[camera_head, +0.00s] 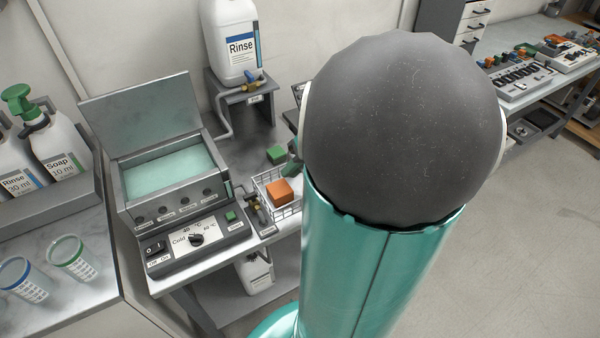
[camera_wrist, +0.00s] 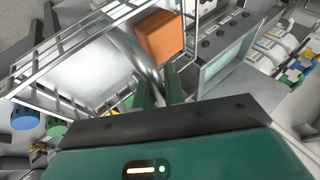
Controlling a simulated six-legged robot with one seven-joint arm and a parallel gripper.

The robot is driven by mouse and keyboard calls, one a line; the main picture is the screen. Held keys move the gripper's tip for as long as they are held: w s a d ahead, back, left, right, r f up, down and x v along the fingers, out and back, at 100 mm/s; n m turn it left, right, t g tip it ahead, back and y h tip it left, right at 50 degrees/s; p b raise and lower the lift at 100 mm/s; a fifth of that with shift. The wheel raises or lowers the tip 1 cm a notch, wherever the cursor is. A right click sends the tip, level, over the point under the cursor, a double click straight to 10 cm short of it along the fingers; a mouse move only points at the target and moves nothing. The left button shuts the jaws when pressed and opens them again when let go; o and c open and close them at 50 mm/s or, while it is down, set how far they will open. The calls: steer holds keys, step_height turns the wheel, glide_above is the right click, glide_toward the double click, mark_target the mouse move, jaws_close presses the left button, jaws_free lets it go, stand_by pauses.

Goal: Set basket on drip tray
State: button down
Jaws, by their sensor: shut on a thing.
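The wire basket (camera_head: 285,212) is right of the open bath in the head view, with an orange block (camera_head: 281,191) in it. In the wrist view the basket's wires (camera_wrist: 62,45) fill the upper left, and the orange block (camera_wrist: 160,37) is near the top middle. My gripper (camera_wrist: 160,88) shows there as two dark green fingers, close together beside a grey bar that reaches toward the basket. It is shut on the basket. In the head view my arm hides most of the gripper. I cannot clearly make out the drip tray or whether the basket touches anything below.
The bath (camera_head: 131,211) with its raised lid and teal liquid stands left of the basket, its control panel (camera_head: 194,238) in front. A Rinse jug (camera_head: 231,45) stands on a raised stand. Two cups (camera_head: 72,258) are at the left.

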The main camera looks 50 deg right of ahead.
steer(key=w+d+f, duration=0.2)
steer(key=d+f, duration=0.1)
steer(key=f, duration=0.1)
steer(key=w+d+f, duration=0.3)
steer(key=f, duration=0.1)
steer(key=w+d+f, duration=0.3)
steer(key=f, duration=0.1)
steer(key=shift+w+f, duration=0.2)
steer(key=shift+w, duration=0.05)
steer(key=c, duration=1.5)
jaws_free()
steer(key=shift+r, duration=0.1)
steer(key=v, duration=1.2)
steer(key=w+a+r+n+g+h, duration=0.1)
steer(key=w+a+r, duration=0.1)
steer(key=a, duration=0.4)
steer(key=w+a+r+g, duration=0.2)
steer(key=a, duration=0.3)
steer(key=s+a+r+n+t+h, duration=0.1)
steer(key=s+a+r, duration=0.1)
steer(key=a, duration=0.6)
steer(key=s+a+r+n+h, duration=0.1)
steer(key=s+a+r, duration=0.2)
steer(key=a, duration=0.6)
steer(key=s+a+r+n+t+h, duration=0.1)
steer(key=s+a+r, duration=0.2)
steer(key=a, duration=0.6)
steer(key=shift+s+r+n+t, duration=0.25)
steer(key=shift+s+n+t, duration=0.05)
steer(key=shift+s, duration=0.35)
